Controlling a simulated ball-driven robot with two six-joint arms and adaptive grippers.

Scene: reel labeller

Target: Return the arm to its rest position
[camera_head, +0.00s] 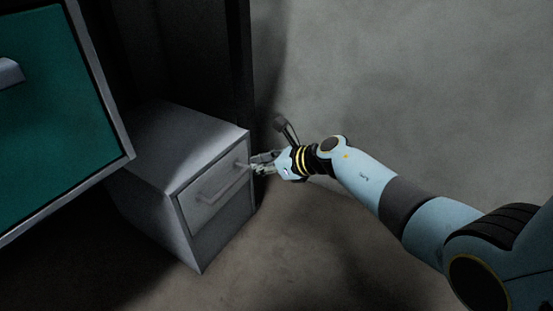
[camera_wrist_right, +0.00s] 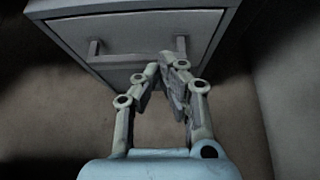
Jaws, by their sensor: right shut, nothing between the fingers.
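My right arm reaches in from the right in the head view. Its gripper (camera_head: 262,166) is at the right end of the handle on a small grey drawer cabinet (camera_head: 168,158). In the right wrist view the gripper (camera_wrist_right: 164,68) is shut and empty, its fingertips together just below and in front of the drawer handle (camera_wrist_right: 138,60). I cannot tell whether the fingers touch the handle. The drawer front (camera_wrist_right: 136,32) looks closed. My left gripper does not show.
A large teal panel with a grey frame (camera_head: 52,105) and a handle stands at the left. A dark upright post (camera_head: 240,65) rises behind the cabinet.

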